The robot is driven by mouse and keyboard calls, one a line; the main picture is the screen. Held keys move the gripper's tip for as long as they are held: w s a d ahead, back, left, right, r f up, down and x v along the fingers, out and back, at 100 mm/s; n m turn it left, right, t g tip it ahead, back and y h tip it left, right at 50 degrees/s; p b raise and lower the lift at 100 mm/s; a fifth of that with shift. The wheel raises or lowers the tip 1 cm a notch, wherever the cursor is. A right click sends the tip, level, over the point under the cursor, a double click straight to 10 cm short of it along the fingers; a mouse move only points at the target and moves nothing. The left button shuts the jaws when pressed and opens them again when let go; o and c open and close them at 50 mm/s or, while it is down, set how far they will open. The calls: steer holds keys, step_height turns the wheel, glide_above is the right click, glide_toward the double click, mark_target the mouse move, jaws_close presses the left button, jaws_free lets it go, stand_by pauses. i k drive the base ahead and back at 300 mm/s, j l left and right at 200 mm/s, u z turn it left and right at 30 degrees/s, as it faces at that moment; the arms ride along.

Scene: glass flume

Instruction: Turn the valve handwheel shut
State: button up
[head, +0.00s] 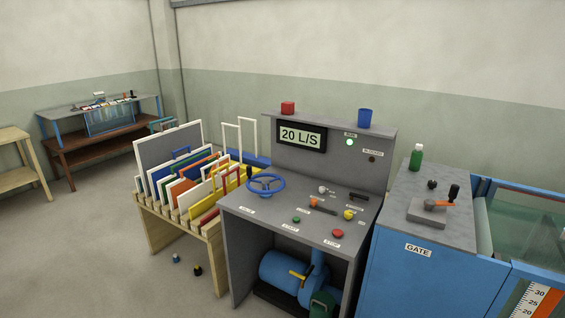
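The valve handwheel (266,183) is a blue spoked wheel at the left back of the grey control desk (262,222). It lies roughly flat above the desk top. A small label, too small to read surely, sits in front of it. The display (301,136) on the desk's upright panel reads 20 L/S. My gripper is not in the head view, and nothing is touching the wheel.
Levers, knobs and a red button (337,233) stand on the desk right of the wheel. A wooden rack (207,232) of coloured panels adjoins the left. A blue gate cabinet (405,274) and glass flume (525,225) stand right. Open floor (80,250) lies left.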

mark_target(266, 184)
steer(key=j, duration=1.85)
steer(key=i+u, duration=0.45)
steer(key=i, duration=0.15)
steer(key=i+l+u, duration=0.4)
steer(key=i, duration=0.15)
steer(key=i+l+u, duration=1.35)
steer(key=l, duration=0.4)
